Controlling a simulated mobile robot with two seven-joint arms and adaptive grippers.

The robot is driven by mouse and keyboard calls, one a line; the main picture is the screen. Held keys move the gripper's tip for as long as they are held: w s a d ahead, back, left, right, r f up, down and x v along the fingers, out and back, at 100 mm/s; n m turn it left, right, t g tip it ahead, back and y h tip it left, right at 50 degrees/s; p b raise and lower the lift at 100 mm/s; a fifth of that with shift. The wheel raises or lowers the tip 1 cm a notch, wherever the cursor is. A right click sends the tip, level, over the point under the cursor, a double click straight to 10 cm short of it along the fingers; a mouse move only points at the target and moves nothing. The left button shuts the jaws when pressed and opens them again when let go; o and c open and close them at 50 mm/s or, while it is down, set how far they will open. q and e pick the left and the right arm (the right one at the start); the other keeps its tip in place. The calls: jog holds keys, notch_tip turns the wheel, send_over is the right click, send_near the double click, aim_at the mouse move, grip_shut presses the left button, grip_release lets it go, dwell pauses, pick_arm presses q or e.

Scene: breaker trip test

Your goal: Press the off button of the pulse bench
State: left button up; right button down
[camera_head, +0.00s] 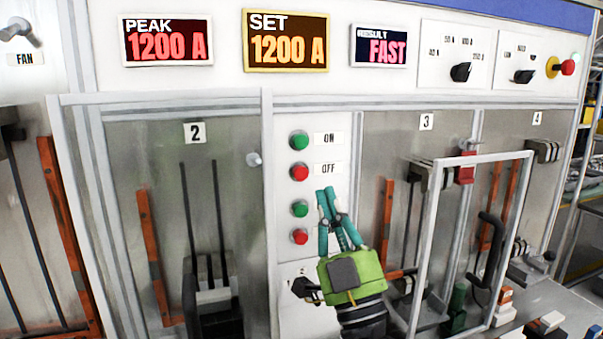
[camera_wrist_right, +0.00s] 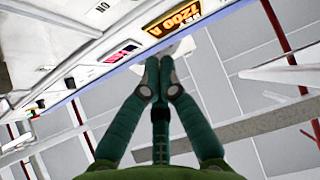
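The pulse bench (camera_head: 230,95) is a grey-white cabinet with displays across its top. Its off button (camera_head: 300,172) is the upper red button, beside the OFF label (camera_head: 329,168), below the green ON button (camera_head: 299,140). My right gripper (camera_head: 326,190) is green with teal fingers, and its tips are just below the OFF label, right of and slightly lower than the off button. Its fingers are together and hold nothing; they also show closed in the right wrist view (camera_wrist_right: 159,65). I cannot tell the gap from tips to panel. My left gripper is not in view.
A second green button (camera_head: 299,209) and red button (camera_head: 299,237) sit lower on the same strip. A black rotary handle (camera_head: 305,289) is below them. An open framed door (camera_head: 424,240) stands to the right of my right gripper. The displays read 1200 A, 1200 A and FAST.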

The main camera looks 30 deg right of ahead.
aim_at(301, 173)
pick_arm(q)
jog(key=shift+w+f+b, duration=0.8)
pick_arm(e)
jog(key=w, duration=0.3)
jog(key=w+d, duration=0.1)
jog(key=w, duration=0.2)
jog(key=w+d, duration=0.1)
jog(key=w, duration=0.2)
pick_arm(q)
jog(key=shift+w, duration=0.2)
pick_arm(e)
jog(key=shift+f, duration=0.1)
jog(key=shift+w+d, duration=0.1)
jog(key=shift+w, duration=0.1)
jog(key=shift+w, duration=0.3)
